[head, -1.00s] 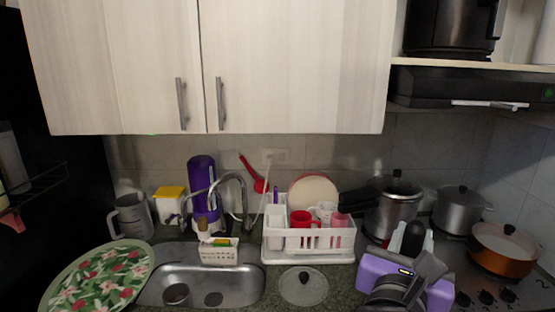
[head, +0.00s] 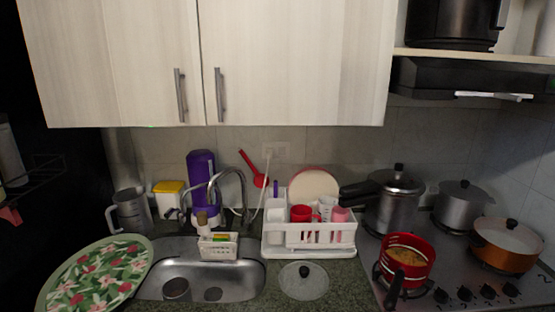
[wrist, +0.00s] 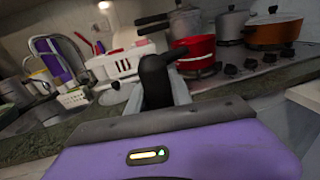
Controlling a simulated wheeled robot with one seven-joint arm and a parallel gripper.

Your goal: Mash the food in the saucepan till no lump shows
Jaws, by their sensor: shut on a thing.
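The red saucepan (head: 408,268) stands upright on the front left burner, its black handle (head: 394,290) pointing toward the front. Orange-yellow food (head: 407,257) is inside; its surface looks uneven, but single lumps are too small to tell. My gripper is shut on a black rounded handle (wrist: 154,85), which stands up between the grey fingers. My gripper is out of the head view.
A pressure cooker (head: 391,210) and a lidded pot (head: 461,206) stand behind the saucepan. An orange pan (head: 505,250) is to its right. A white dish rack (head: 310,243) and a glass lid (head: 303,282) are to its left. The sink (head: 235,275) lies further left.

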